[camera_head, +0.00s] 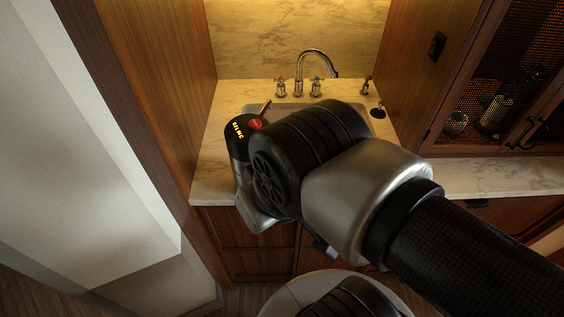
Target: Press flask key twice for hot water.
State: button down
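The flask (237,135) stands on the left part of the marble counter. I see its dark top with yellow markings and a round red key (255,124). My arm crosses the picture from the lower right, and its large black wrist joint covers the flask's right side and part of its body. The red key shows just left of the top of that joint. My gripper's fingers are hidden behind my own arm, so I cannot see whether they touch the flask or how far away they are.
A sink (290,107) with a curved chrome faucet (309,65) lies behind my arm. The marble counter (212,185) has bare room at its front left. Wood panels close in on the left and right. A mesh-door cabinet (510,85) stands at the right.

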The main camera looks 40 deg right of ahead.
aim_at(253, 125)
jog(key=j+z, duration=0.25)
jog(key=z, duration=0.15)
jog(key=i+j+z, duration=0.1)
jog(key=j+z, duration=0.45)
jog(key=z, duration=0.2)
